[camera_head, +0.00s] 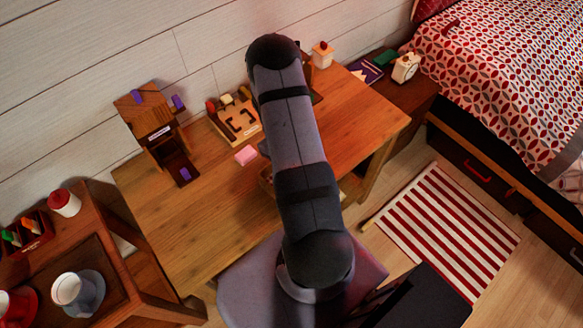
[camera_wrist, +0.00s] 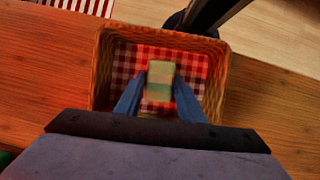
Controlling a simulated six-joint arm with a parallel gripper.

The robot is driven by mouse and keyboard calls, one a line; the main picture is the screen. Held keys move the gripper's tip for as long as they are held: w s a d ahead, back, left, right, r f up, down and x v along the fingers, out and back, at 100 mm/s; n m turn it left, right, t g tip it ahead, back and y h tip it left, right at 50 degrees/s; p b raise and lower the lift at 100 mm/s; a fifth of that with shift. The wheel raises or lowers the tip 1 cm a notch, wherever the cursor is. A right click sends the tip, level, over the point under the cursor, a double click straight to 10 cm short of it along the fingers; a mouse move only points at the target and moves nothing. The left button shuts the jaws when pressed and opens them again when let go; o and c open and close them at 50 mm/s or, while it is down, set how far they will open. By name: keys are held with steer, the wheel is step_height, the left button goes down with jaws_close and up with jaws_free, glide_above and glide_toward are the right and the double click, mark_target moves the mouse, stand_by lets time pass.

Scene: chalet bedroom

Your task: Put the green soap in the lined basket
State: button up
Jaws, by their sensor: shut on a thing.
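In the wrist view, my gripper (camera_wrist: 160,92) is shut on a pale green block, the green soap (camera_wrist: 160,72). The soap sits between the two blue fingertips. The lined basket (camera_wrist: 103,78) is a woven wicker box with a red and white checked lining. The soap and fingertips overlap the inside of the basket in this view; I cannot tell how high above the lining they are. In the head view my arm hides the gripper and soap, and only a small edge of the basket (camera_head: 265,181) shows beside the arm.
The wooden table (camera_head: 190,225) has free room at its left front and right. A pink block (camera_head: 246,155) lies left of my arm. Behind it stand a wooden puzzle tray (camera_head: 236,124) and a brown wooden tower (camera_head: 150,125). A side table with a mug (camera_head: 68,289) is at left.

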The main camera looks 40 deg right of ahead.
steer(key=shift+f, duration=0.15)
steer(key=o, duration=1.1)
steer(key=b+v, duration=0.4)
steer(key=v, duration=0.7)
steer(key=s+a+r+t, duration=0.1)
steer(key=s+a+r, duration=0.1)
steer(key=s+a, duration=0.2)
steer(key=s+a+r+t, duration=0.2)
steer(key=s+a, duration=0.2)
steer(key=a, duration=0.5)
steer(key=s+a+r+m+t, duration=0.1)
steer(key=s+a+r, duration=0.2)
steer(key=a, duration=0.3)
steer(key=shift+s+a, duration=0.2)
steer(key=shift+s, duration=0.3)
